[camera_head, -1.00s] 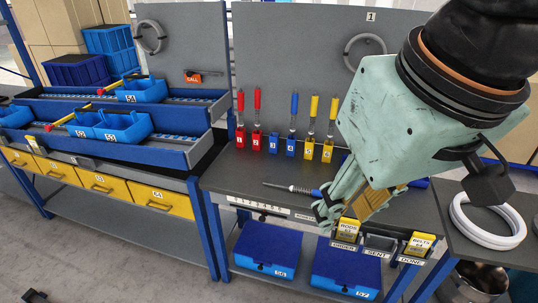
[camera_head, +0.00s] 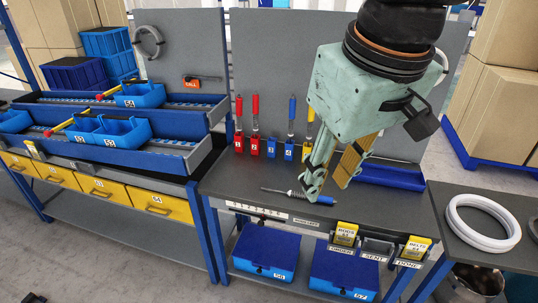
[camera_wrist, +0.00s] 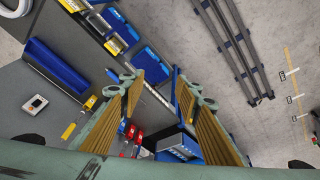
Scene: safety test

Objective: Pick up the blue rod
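A blue-handled rod (camera_head: 297,196) with a grey metal shaft lies on the dark worktop, its handle to the right. A second blue rod (camera_head: 292,110) stands upright at blue holder 4 (camera_head: 289,151); blue holder 3 (camera_head: 272,147) has no rod standing in it. My gripper (camera_head: 327,188) is open, pointing down, with its left fingertip at the lying rod's handle end in the picture. I cannot tell whether it touches. In the wrist view my open gripper (camera_wrist: 163,85) has nothing seen held between its fingers.
Red rods (camera_head: 254,117) stand left of the blue holders; a yellow rod (camera_head: 309,120) is partly behind my gripper. A blue trough (camera_head: 390,177) lies right of it. Yellow bins (camera_head: 345,234) line the front edge. A grey panel (camera_head: 270,50) rises behind.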

